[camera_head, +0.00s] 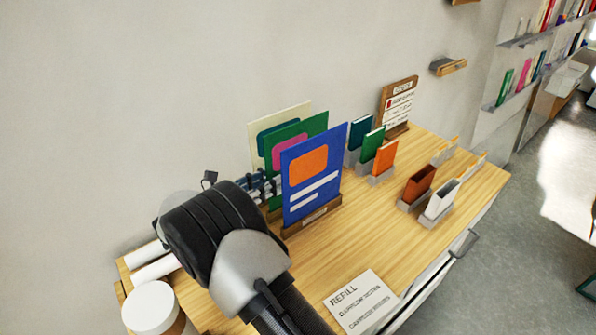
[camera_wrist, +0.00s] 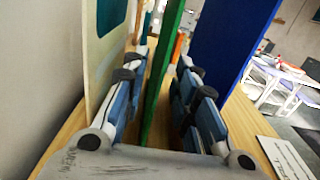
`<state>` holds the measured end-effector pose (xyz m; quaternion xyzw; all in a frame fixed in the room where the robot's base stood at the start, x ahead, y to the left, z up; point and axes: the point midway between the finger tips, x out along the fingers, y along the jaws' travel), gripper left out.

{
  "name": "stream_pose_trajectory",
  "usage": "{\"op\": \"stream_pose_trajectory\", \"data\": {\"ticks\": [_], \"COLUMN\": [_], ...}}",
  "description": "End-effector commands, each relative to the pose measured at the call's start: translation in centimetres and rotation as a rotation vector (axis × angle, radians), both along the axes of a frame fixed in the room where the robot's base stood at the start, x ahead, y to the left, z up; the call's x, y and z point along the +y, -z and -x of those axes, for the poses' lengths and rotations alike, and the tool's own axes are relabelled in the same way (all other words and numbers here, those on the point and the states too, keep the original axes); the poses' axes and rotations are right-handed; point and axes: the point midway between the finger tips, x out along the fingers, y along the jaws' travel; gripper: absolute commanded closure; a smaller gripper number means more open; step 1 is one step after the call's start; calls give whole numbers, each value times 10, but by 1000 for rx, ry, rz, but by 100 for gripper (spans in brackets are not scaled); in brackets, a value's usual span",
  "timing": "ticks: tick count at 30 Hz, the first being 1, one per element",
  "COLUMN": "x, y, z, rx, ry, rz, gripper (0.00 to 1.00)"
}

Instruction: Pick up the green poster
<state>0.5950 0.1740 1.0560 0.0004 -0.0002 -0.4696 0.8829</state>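The green poster (camera_head: 318,122) with a pink shape stands upright in the head view, between a cream poster (camera_head: 254,133) and a blue poster (camera_head: 330,146). The blue one hides much of it. In the wrist view the green poster (camera_wrist: 158,88) is seen nearly edge-on between the two fingers of my gripper (camera_wrist: 160,88). The fingers are spread, with a visible gap on each side of it. In the head view my gripper (camera_head: 266,186) reaches in at the left edge of the posters, its tips partly hidden.
The blue poster (camera_wrist: 225,45) and cream poster (camera_wrist: 98,60) flank the fingers closely. Small green and orange cards (camera_head: 385,157) stand in holders to the right. A refill card (camera_head: 361,302) lies at the front. White rolls (camera_head: 152,268) and a round tub (camera_head: 150,306) are at left.

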Motion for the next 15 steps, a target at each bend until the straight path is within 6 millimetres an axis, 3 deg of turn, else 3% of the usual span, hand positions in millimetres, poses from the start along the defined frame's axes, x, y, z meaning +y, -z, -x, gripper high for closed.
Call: {"op": "stream_pose_trajectory", "data": {"ticks": [6,15], "x": [-28,-34], "y": [1,0], "z": [-19,-22], "rx": [0,1], "ry": [2,1], "rz": [0,1], "gripper": [73,73]}}
